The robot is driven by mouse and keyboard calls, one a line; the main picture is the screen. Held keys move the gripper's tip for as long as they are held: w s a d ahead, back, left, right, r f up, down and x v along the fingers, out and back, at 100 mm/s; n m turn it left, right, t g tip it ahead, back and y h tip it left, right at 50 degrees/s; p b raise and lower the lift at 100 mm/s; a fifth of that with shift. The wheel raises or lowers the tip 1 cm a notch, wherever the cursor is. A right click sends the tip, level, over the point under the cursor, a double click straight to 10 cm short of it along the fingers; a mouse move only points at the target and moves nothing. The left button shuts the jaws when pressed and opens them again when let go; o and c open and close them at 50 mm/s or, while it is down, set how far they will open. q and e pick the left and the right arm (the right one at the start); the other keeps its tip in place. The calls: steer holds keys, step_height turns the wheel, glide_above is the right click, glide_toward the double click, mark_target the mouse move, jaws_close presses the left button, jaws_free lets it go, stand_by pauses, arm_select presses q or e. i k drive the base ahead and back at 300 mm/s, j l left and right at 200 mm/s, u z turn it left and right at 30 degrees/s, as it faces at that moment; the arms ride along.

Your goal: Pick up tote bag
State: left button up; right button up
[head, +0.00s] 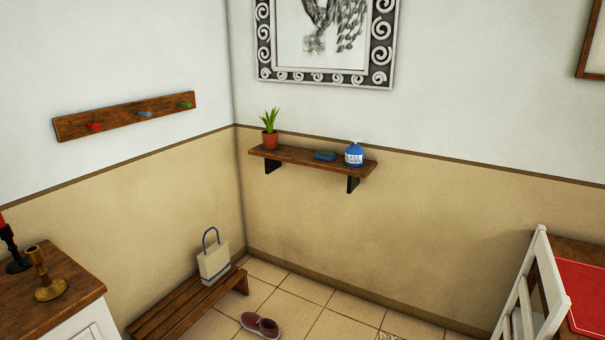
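The tote bag (214,265) is cream with a blue band near its base and a blue looped handle standing up. It stands upright on the far end of a low slatted wooden bench (178,313), close to the left wall. Neither of my grippers shows in the head view.
A shoe (261,326) lies on the tiled floor (300,299) right of the bench. A cabinet (60,295) with candle holders (50,289) is at left. A wall shelf (310,161) holds a plant, a blue item and a bottle. A white chair (535,290) stands at right.

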mark_target(214, 262)
steer(key=i+u, duration=0.1)
steer(key=i, duration=0.7)
steer(key=i+l, duration=0.15)
steer(key=i, duration=0.65)
steer(key=i+l+u, duration=0.15)
steer(key=i, duration=0.7)
